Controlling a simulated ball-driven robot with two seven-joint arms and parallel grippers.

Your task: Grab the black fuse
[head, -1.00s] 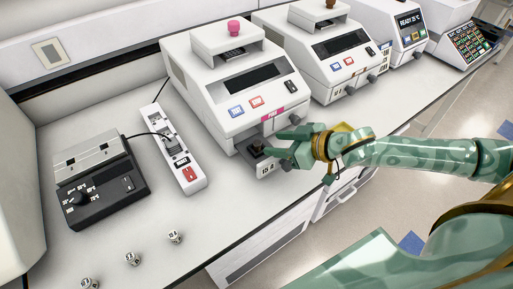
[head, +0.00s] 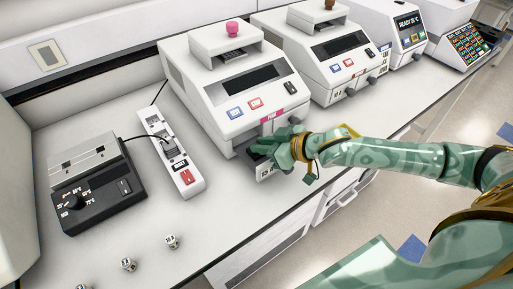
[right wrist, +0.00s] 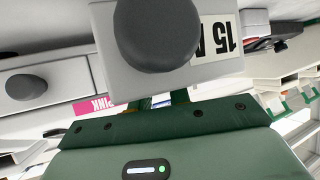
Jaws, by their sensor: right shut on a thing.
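My right gripper (head: 268,152) is shut at the small open drawer on the front of the pink-labelled thermal cycler (head: 215,105). The black fuse sits at its fingertips, mostly hidden by the hand. In the right wrist view, the drawer's white front (right wrist: 222,72) with an upside-down "15" label and a dark round knob (right wrist: 157,32) stands before the fingers. The fingers reach in behind that front, so their tips and the fuse are hidden there. My left gripper is not in view.
A white power strip (head: 188,180) and a black-and-grey heating block (head: 97,190) stand to the left. More cyclers (head: 320,50) stand to the right.

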